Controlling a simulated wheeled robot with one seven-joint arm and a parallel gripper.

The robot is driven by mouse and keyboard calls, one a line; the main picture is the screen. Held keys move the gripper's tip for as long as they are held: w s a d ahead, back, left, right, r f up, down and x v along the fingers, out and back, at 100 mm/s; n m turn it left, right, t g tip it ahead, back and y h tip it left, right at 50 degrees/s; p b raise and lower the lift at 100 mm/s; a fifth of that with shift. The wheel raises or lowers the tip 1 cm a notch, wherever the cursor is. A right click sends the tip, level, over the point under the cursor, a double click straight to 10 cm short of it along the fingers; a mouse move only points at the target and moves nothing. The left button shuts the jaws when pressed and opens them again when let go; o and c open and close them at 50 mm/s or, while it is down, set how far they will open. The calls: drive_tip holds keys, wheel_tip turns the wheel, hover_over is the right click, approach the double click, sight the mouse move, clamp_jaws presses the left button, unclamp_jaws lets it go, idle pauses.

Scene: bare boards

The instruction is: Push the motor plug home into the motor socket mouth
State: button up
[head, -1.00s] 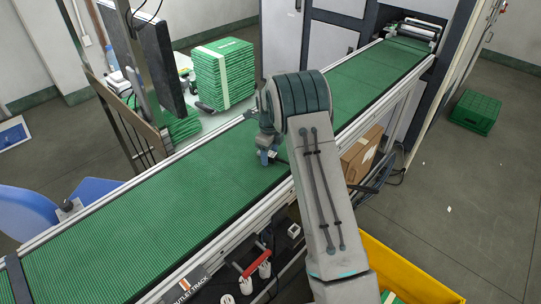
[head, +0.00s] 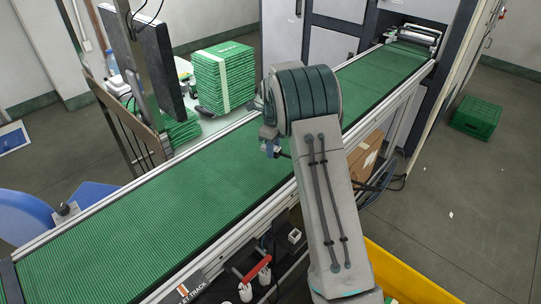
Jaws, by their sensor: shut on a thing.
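My gripper (head: 271,147) shows only in part, low at the left of my large ribbed wrist joint, above the green conveyor belt (head: 150,220). It is shut on a small dark thing (head: 284,155), taken to be the motor plug, which pokes out at its right and is mostly hidden by my arm. I cannot make out its shape or whether it touches anything. The motor socket mouth cannot be picked out; my arm covers the belt's near edge there.
Below the belt's near side are an "OUTLET TRACK" label (head: 187,290), a red handle (head: 257,268) and a small white box (head: 294,236). A cardboard box (head: 365,155) and a yellow bin (head: 405,275) stand right of my arm. Stacked green sheets (head: 224,78) are behind the belt.

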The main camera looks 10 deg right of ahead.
drive_tip(key=s+d+r+b, duration=0.2)
drive_tip(key=s+d+r, duration=0.4)
drive_tip(key=s, duration=0.2)
drive_tip(key=shift+s, duration=0.1)
